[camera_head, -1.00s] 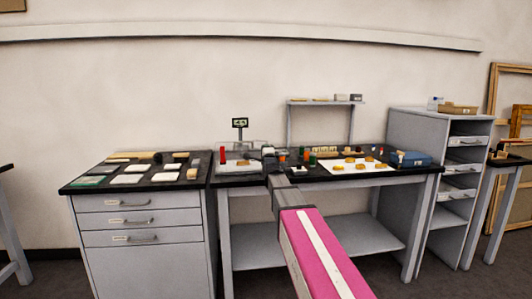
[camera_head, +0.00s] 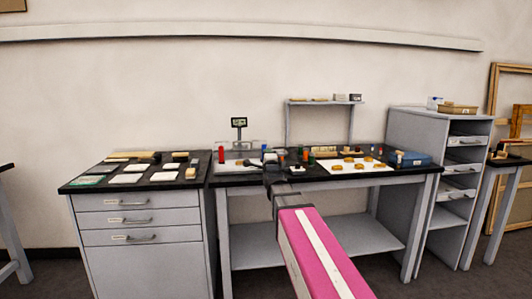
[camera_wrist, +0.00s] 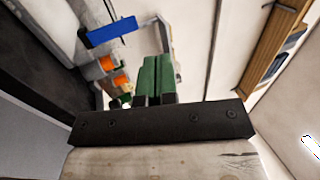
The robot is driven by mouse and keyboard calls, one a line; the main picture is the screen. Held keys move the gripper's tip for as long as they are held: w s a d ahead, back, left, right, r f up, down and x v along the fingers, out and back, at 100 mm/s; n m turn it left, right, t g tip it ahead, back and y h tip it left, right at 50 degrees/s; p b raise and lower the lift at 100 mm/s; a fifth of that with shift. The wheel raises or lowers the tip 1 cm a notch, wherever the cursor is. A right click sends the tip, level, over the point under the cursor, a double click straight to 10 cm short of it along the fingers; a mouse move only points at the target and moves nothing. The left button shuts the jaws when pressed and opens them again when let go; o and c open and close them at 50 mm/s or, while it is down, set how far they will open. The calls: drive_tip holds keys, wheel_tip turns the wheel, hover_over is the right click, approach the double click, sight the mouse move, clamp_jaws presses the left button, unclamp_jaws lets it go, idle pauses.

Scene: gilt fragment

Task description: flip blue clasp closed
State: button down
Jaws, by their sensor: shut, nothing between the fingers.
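A blue bar-shaped piece (camera_wrist: 112,31), which looks like the blue clasp, shows in the wrist view, up and left of my fingertips and apart from them in the picture. A thin dark rod crosses near it. What it is fixed to and how far it is tilted are unclear. My gripper (camera_wrist: 153,65) has green fingers that lie side by side, shut and empty. In the head view my gripper (camera_head: 271,168) is small and dark at the front edge of the middle workbench, and I cannot make out the clasp there.
The workbench (camera_head: 350,177) holds a red cylinder (camera_head: 222,155), a small display (camera_head: 239,123), a white sheet with gold pieces and a blue box (camera_head: 412,158). Orange parts (camera_wrist: 107,64) lie near the blue piece. A drawer cabinet (camera_head: 140,220) stands at left.

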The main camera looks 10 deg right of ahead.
drive_tip(key=s, duration=0.3)
drive_tip(key=shift+s, duration=0.35)
drive_tip(key=s+f+n+g, duration=0.4)
drive_tip(key=f+n+g, duration=0.15)
drive_tip(key=f, duration=0.95)
drive_tip(key=s+f+n+g, duration=0.45)
drive_tip(key=f+g, duration=0.25)
drive_tip(key=f, duration=0.7)
drive_tip(key=s+d+f+n+g, duration=0.1)
drive_tip(key=s+f+n+g, duration=0.7)
drive_tip(key=s+f, duration=0.6)
drive_tip(key=s+g, duration=0.1)
drive_tip(key=s, duration=0.3)
drive_tip(key=shift+d+f, duration=0.25)
drive_tip(key=shift+g, duration=0.25)
